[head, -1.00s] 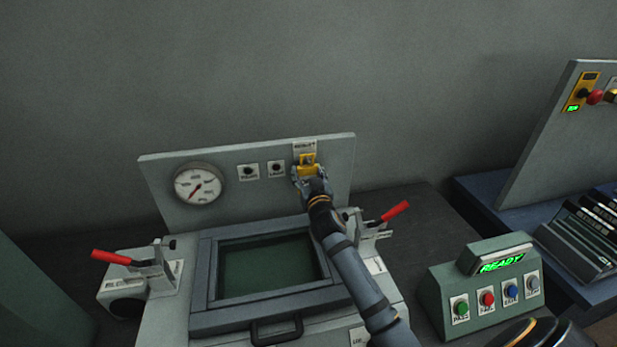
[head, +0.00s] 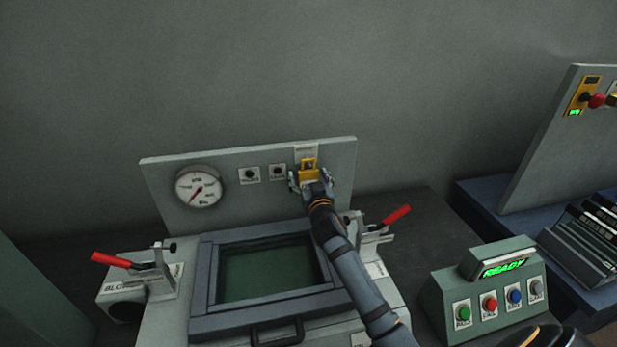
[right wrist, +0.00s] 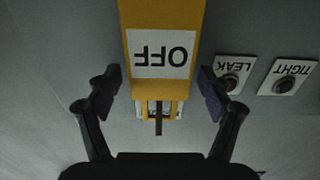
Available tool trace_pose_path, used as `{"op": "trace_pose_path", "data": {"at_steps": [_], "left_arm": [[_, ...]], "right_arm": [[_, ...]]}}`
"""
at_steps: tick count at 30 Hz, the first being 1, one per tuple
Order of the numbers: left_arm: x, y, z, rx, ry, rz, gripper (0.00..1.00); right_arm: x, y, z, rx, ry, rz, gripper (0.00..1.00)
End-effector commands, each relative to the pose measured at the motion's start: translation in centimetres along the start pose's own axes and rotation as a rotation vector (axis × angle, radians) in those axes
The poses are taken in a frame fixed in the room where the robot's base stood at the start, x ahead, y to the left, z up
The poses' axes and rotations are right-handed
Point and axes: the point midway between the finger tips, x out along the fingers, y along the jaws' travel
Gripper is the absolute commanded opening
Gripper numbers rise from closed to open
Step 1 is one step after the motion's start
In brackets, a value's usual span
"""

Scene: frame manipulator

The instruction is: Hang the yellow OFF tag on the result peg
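The yellow OFF tag (head: 308,165) is at the right end of the grey upright panel (head: 225,200), just below a small white label (head: 306,150). In the right wrist view the tag (right wrist: 162,54) shows its white OFF plate upside down, with a dark bar (right wrist: 158,124) by its slotted end. This bar looks like the result peg, though the tag hides much of it. My right gripper (head: 311,182) is open, its fingers spread to both sides of the tag; they also show in the right wrist view (right wrist: 161,92).
LEAK (right wrist: 232,75) and TIGHT (right wrist: 287,77) pegs sit beside the tag. A gauge (head: 199,187) is at the panel's left. Red-handled clamps (head: 112,260) (head: 395,215) flank the framed window (head: 268,268). A green button box (head: 485,285) stands right.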

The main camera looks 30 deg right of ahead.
Motion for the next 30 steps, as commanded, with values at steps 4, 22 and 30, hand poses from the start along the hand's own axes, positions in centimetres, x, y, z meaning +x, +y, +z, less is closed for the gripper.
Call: {"op": "trace_pose_path", "data": {"at_steps": [4, 22, 30], "left_arm": [[0.0, 0.0, 0.0, 0.0, 0.0, 0.0, 0.0], [0.0, -0.1, 0.0, 0.0, 0.0, -0.001, 0.0], [0.0, -0.1, 0.0, 0.0, 0.0, -0.001, 0.0]], "right_arm": [[0.0, 0.0, 0.0, 0.0, 0.0, 0.0, 0.81], [-9.7, 0.0, 0.1, 0.002, -0.003, 0.0, 0.81], [-12.0, 0.0, 0.0, 0.0, 0.0, 0.001, 0.81]]}}
